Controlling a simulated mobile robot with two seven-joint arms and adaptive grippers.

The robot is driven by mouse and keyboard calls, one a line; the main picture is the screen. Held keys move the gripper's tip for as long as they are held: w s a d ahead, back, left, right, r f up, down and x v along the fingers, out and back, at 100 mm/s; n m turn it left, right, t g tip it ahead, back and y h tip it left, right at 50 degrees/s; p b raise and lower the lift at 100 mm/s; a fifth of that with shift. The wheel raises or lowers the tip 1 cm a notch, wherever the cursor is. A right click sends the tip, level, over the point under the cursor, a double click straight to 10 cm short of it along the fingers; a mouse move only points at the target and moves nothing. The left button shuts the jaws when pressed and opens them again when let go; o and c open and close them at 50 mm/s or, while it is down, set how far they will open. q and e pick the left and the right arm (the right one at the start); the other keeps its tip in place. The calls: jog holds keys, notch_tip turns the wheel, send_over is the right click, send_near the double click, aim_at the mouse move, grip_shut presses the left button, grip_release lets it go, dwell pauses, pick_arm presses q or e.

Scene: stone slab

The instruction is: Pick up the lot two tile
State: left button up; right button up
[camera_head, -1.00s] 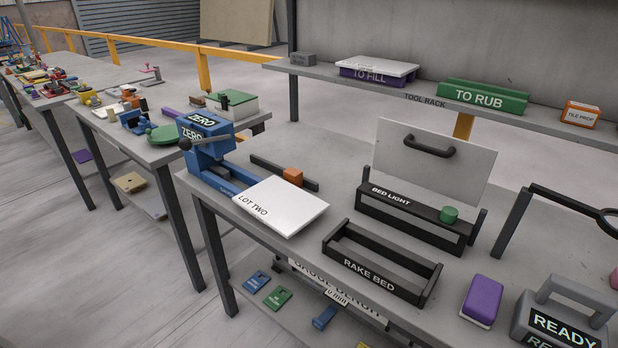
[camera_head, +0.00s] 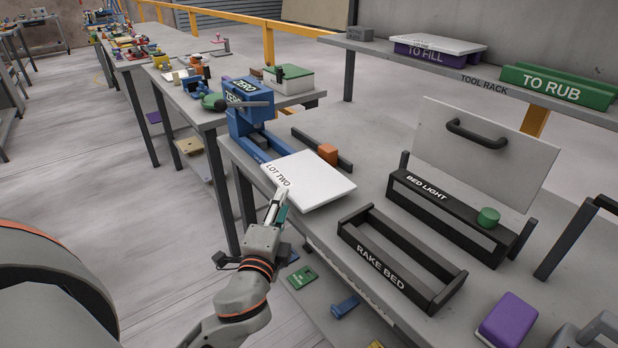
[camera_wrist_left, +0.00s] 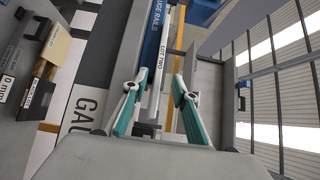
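The lot two tile (camera_head: 318,186) is a flat white slab lettered LOT TWO. It lies on the bench at the blue rails of the ZERO fixture (camera_head: 250,110), its lettered edge toward the bench front. My left gripper (camera_head: 278,204) is just in front of that edge. In the left wrist view the tile's lettered edge (camera_wrist_left: 155,75) shows narrow, in line with the gap between the teal-padded fingers of my left gripper (camera_wrist_left: 156,88). The fingers are apart, with nothing clearly held. Whether they touch the tile I cannot tell. My right gripper is out of view.
An orange block (camera_head: 327,153) on a dark bar sits behind the tile. The black rake bed (camera_head: 385,262) and bed light (camera_head: 440,205) stand to its right. A purple block (camera_head: 508,320) is at the lower right. The tool rack (camera_head: 480,78) runs along the back.

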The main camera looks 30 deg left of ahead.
aim_at(306, 177)
pick_arm(q)
jog(key=x, duration=0.5)
jog(key=shift+w+a+f, duration=0.15)
jog(key=shift+w+a, duration=0.05)
jog(key=shift+w, duration=0.05)
grip_shut()
